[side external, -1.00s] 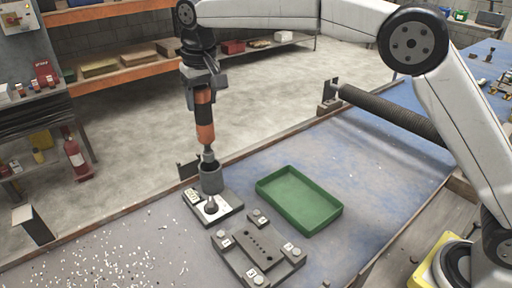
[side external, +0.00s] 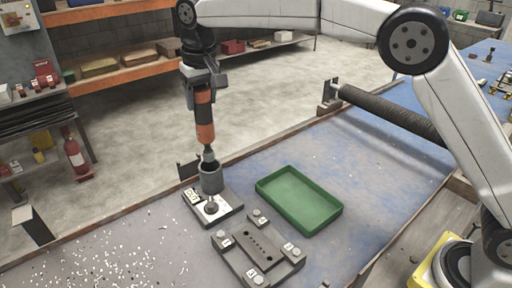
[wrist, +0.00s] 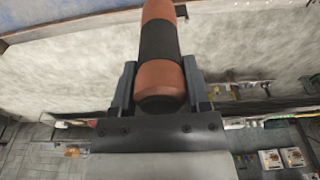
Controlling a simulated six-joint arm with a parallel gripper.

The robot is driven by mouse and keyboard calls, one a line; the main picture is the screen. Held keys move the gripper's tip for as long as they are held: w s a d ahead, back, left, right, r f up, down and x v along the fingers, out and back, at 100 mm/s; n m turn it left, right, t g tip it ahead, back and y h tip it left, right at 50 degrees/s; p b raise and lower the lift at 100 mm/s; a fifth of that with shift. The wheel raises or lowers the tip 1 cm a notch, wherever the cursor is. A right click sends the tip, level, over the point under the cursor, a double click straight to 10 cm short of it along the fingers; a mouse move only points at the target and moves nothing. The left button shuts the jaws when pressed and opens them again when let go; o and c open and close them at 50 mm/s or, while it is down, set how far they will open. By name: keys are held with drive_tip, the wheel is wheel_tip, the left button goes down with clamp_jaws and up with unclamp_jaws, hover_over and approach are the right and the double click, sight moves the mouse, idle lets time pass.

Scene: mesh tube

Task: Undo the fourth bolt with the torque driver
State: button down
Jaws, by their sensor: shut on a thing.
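The torque driver (side external: 205,115), orange with a black band, stands upright in my gripper (side external: 202,84). My gripper is shut around its upper part; the wrist view shows the driver (wrist: 160,45) between the two fingers (wrist: 160,92). The driver's grey lower end is at the mouth of the grey cylindrical holder (side external: 211,180); how deep it goes is hidden. The dark fixture plate (side external: 265,249) lies to the front right, with bolts at its corners: a back bolt (side external: 258,213), a left bolt (side external: 222,235), a right bolt (side external: 295,251) and a front one (side external: 257,279). Their number labels are too small to read.
The holder's base (side external: 228,203) carries a white disc and label. An empty green tray (side external: 300,200) lies right of it, behind the fixture. A ribbed dark tube (side external: 390,113) crosses the bench at the back right. White chips are scattered at front left.

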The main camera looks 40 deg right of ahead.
drive_tip(key=shift+s+r, duration=0.1)
drive_tip(key=shift+r, duration=0.05)
drive_tip(key=shift+s+r, duration=0.2)
drive_tip(key=shift+s, duration=0.55)
drive_tip(key=s+d, duration=0.2)
drive_tip(key=s, duration=1.2)
drive_tip(key=shift+d+f, duration=0.35)
drive_tip(key=shift+f, duration=0.35)
wheel_tip(320, 180, down, 6)
drive_tip(key=shift+w+f, duration=0.1)
drive_tip(key=shift+f, duration=0.45)
idle(2.0)
